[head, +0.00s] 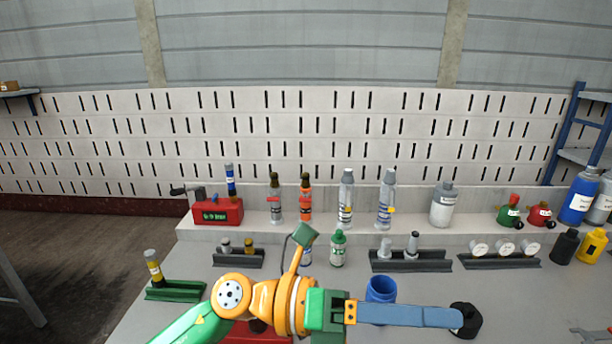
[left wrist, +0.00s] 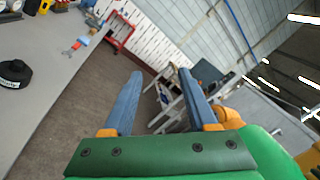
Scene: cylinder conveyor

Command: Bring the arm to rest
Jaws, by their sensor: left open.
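My left arm comes in from the bottom left of the head view, with green and orange links. Its gripper (head: 458,318) points right, low over the grey table, with its blue-grey fingers seen edge-on. In the left wrist view the two fingers (left wrist: 160,72) stand apart with nothing between them. Beyond them are the floor and grey furniture. A black round object (head: 468,324) sits at the fingertips in the head view; I cannot tell whether they touch. My right gripper is not in view.
A blue open cup (head: 381,289) stands just behind the gripper. A green-capped bottle (head: 338,248), a dark rack (head: 411,260) and a gauge rack (head: 499,260) stand further back. Several cylinders line the rear ledge.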

